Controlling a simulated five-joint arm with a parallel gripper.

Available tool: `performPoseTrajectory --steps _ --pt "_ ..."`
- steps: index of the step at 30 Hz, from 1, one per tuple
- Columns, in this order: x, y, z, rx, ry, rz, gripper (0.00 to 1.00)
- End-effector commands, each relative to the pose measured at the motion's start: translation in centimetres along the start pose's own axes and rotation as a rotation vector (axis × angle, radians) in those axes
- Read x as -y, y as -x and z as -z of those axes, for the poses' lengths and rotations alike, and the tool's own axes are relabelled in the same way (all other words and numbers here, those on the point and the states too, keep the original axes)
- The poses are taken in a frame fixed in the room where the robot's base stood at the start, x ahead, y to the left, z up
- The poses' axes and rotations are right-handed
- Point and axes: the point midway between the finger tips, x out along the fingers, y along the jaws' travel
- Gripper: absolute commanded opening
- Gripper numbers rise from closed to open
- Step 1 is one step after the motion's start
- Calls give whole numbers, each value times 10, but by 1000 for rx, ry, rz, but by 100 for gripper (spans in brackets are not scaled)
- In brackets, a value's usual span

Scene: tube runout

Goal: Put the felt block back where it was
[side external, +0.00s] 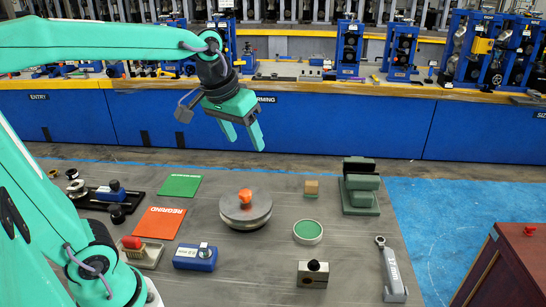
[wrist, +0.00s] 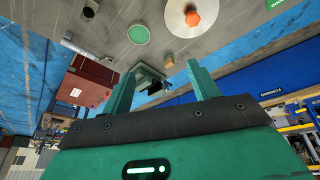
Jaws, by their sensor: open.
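A small tan block (side external: 312,187), which looks like the felt block, sits on the grey work surface between the round grey plate and the dark green fixture. It also shows in the wrist view (wrist: 169,60), between my fingertips in the picture but well beyond them. My gripper (side external: 245,141) is open and empty, high above the surface, up and left of the block in the side view. Its two green fingers are spread in the wrist view (wrist: 167,67). Nothing marks a clear resting spot for the block.
A round grey plate (side external: 232,213) with an orange knob (side external: 245,195) stands near the middle. Nearby are a green-topped round dish (side external: 307,231), a dark green fixture (side external: 360,195), a blue block (side external: 195,257) and orange (side external: 160,222) and green (side external: 180,186) mats. A brown cabinet (side external: 515,265) stands right.

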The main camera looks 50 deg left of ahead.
Motion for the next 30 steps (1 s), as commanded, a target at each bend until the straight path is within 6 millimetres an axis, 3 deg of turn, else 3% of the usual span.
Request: performPoseTrajectory --steps 9,15,21,30 --pt "11 6 -72 -82 -128 -17 60" --pt "17 0 -106 -122 -192 -22 60" --pt "19 -5 -120 -139 -220 -24 60" --pt "19 -6 -121 -139 -223 -24 60"
